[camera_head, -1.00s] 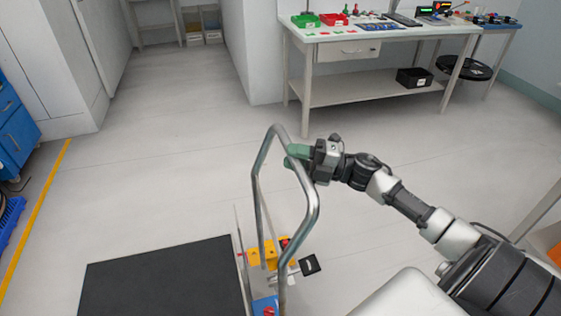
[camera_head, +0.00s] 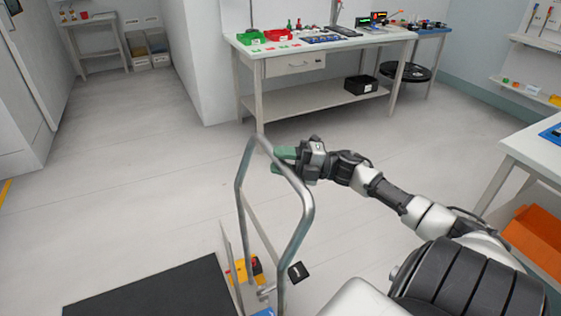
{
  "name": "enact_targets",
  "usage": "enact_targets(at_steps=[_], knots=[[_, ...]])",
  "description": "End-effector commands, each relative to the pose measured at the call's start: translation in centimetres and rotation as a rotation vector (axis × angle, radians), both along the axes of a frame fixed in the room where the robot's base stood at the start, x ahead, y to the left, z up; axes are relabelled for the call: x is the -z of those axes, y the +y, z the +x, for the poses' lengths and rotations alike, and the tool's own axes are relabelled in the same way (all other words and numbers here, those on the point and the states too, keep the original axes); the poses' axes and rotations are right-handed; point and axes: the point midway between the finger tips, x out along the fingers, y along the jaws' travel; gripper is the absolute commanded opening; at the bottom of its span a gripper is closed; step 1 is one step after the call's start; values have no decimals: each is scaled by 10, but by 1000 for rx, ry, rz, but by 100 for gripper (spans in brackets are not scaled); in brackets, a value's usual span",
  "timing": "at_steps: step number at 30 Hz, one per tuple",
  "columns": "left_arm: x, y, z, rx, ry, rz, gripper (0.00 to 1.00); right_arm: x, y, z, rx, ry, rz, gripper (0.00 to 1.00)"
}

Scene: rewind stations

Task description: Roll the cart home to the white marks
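The cart shows as a dark flat deck (camera_head: 150,290) at the bottom, cut by the frame, with a bent metal tube handle (camera_head: 301,232) rising at its right end. My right gripper (camera_head: 283,160), with green fingertips, is at the upper part of the handle. Its fingers lie on either side of the tube and look shut on it. My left gripper is not in view. No white marks show on the visible floor.
A white workbench (camera_head: 300,103) with bins and tools stands at the back. A black round stool (camera_head: 405,72) is beside it. Another table (camera_head: 520,150) and an orange bin (camera_head: 535,240) are at right. The pale floor (camera_head: 130,170) at left is clear.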

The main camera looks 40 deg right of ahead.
Motion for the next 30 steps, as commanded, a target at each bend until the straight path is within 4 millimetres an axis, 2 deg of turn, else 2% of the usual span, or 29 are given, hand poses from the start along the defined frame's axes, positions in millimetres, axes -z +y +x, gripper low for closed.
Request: enact_targets(at_steps=[1,3,14,30], knots=[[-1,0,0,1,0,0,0,-2,0,0,1,-4,-1,40],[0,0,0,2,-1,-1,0,-1,0,0,1,-3,-1,51],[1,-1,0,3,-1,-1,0,4,-4,-4,0,4,-2,52],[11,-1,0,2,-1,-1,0,20,-73,-62,-1,3,-1,52]])
